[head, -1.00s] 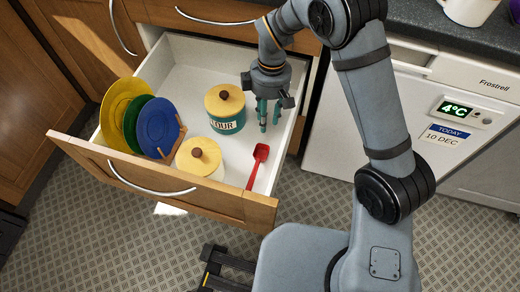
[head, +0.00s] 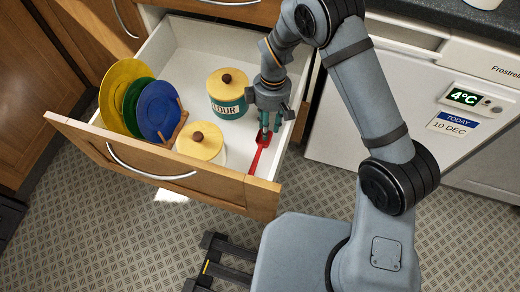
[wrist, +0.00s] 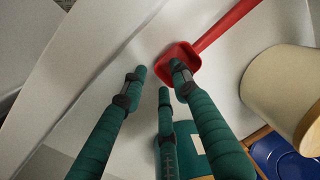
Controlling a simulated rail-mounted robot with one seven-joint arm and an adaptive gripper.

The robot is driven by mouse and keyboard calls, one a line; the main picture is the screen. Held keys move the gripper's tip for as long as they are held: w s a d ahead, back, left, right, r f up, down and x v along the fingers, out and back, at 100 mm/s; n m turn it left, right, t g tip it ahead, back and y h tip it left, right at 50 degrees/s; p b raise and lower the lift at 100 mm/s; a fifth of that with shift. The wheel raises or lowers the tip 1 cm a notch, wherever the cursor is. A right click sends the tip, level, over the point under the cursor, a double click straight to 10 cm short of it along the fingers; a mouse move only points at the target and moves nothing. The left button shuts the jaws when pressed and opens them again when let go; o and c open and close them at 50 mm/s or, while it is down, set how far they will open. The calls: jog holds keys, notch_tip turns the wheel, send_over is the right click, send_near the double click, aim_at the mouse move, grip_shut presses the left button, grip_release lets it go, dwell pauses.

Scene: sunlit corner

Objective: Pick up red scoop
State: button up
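The red scoop (head: 256,159) lies in the open drawer (head: 228,198), along its right side. Its handle points toward the drawer front. In the wrist view the scoop (wrist: 216,32) shows its bowl at top centre and its handle running to the upper right. My gripper (head: 267,131) points down into the drawer over the scoop's bowl and partly hides it. In the wrist view the three green fingers of my gripper (wrist: 160,78) are spread apart. The right finger overlaps the bowl; I cannot tell whether it touches. Nothing is held.
The flour canister (head: 228,93) stands just left of my gripper. A cream canister with a yellow lid (head: 200,142) stands near the drawer front. Yellow, green and blue plates (head: 158,111) stand in a wooden rack at left. The drawer's right wall is close to my gripper.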

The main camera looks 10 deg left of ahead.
grip_shut()
dwell(0.7)
